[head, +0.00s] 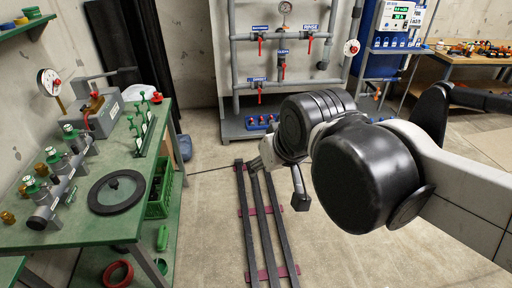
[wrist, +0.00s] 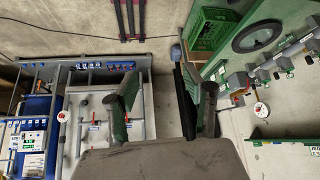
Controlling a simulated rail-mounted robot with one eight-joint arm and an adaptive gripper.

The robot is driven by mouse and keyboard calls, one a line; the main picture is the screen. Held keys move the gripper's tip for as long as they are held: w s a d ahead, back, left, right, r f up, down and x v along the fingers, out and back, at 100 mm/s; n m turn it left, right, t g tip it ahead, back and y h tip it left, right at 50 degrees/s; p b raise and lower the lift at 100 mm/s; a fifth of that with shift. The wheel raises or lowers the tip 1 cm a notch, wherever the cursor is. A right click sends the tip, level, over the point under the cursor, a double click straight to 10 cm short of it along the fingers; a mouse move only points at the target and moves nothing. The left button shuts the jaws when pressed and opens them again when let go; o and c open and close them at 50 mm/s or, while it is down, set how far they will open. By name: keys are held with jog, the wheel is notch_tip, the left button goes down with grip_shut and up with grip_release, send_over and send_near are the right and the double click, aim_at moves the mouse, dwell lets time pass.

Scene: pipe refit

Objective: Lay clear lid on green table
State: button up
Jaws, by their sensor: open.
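The clear lid (head: 117,191), a see-through disc with a dark rim and a small centre knob, lies flat on the green table (head: 90,232) at the left. It also shows in the wrist view (wrist: 257,36) at the upper right. My gripper (head: 277,180) is in the middle of the head view, to the right of the table and apart from the lid. In the wrist view my gripper (wrist: 165,105) has its two fingers spread wide with nothing between them. My arm hides part of the floor and back wall.
Valve fittings (head: 50,190) and a grey device (head: 98,115) stand on the green table near the lid. A green crate (head: 160,190) is beside the table. Dark rails (head: 262,225) lie on the floor. A pipe panel (head: 280,60) stands behind.

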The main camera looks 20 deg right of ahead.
jog(key=shift+m, duration=0.3)
jog(key=shift+s+d+f, duration=0.35)
jog(key=shift+s, duration=0.3)
jog(key=shift+s+d+f, duration=0.3)
jog(key=shift+s+f, duration=0.05)
jog(key=shift+s, duration=0.25)
jog(key=shift+s+d+f, duration=0.35)
jog(key=shift+s, duration=0.3)
